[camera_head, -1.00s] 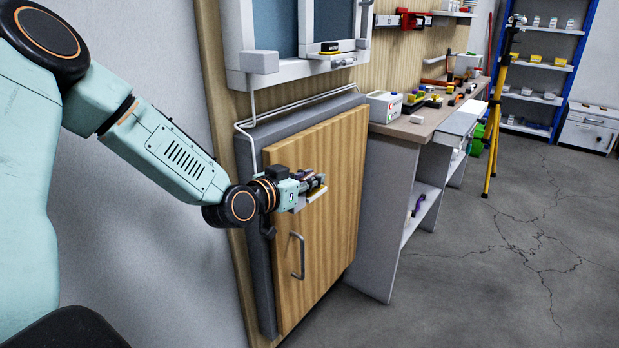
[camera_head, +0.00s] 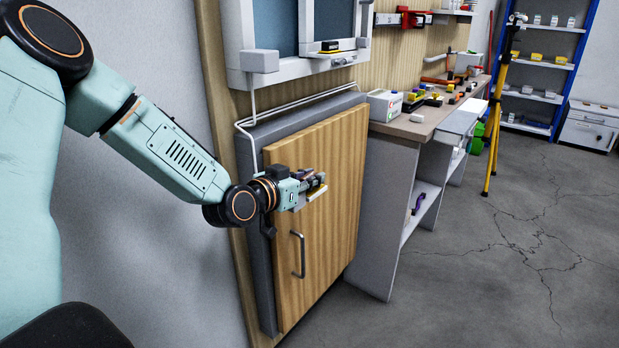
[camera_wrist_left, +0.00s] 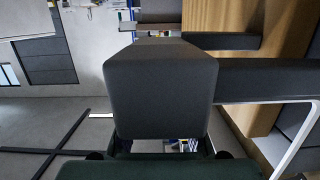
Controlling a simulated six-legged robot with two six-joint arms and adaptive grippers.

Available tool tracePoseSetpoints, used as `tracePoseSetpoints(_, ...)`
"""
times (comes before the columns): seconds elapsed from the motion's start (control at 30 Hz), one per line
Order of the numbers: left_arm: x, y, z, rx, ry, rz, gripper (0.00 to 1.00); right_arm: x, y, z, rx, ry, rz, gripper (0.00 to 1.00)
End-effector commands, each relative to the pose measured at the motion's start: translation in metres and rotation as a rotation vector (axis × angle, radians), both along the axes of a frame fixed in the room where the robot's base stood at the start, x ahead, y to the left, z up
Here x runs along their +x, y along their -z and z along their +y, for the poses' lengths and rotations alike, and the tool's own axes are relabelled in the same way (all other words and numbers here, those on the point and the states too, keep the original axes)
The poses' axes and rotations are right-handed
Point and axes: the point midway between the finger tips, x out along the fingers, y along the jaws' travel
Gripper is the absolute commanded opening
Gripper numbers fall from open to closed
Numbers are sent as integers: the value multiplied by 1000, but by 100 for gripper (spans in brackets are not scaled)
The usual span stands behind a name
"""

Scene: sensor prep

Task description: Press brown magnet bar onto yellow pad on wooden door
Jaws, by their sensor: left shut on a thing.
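The wooden door (camera_head: 335,230) has a metal handle and stands closed, seen at an angle in the head view. My left gripper (camera_head: 314,183) is at the door's upper part, above the handle. It is shut on a small dark piece, likely the brown magnet bar, mostly hidden by the fingers. A pale strip with a yellowish edge, likely the yellow pad (camera_head: 317,193), shows just below the fingertips. I cannot tell whether bar and pad touch. The left wrist view shows the wood (camera_wrist_left: 235,15) behind dark gripper parts. My right gripper is not in view.
A window frame (camera_head: 285,72) with a grey box and a black piece on its sill is above the door. A cluttered workbench (camera_head: 425,125) stands to the right, with a yellow tripod (camera_head: 494,130) and blue shelves (camera_head: 565,60) beyond. The cracked floor is open.

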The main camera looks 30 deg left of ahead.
Motion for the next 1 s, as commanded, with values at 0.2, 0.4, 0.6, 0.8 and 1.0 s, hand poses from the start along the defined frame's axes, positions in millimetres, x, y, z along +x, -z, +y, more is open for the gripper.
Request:
tracePoseSetpoints(0.2, 0, 2, 0, 0, 0, 0, 0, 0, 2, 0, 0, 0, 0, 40)
tracePoseSetpoints(0.4, 0, 2, 0, 0, 0, 0, 0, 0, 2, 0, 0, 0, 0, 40)
tracePoseSetpoints(0.6, 0, 2, 0, 0, 0, 0, 31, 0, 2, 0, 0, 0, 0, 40)
tracePoseSetpoints(0.8, 0, 2, 0, 0, 0, 0, 46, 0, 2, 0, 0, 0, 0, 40)
tracePoseSetpoints(1.0, 0, 3, 0, 0, 0, 0, 47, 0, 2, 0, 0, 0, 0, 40)
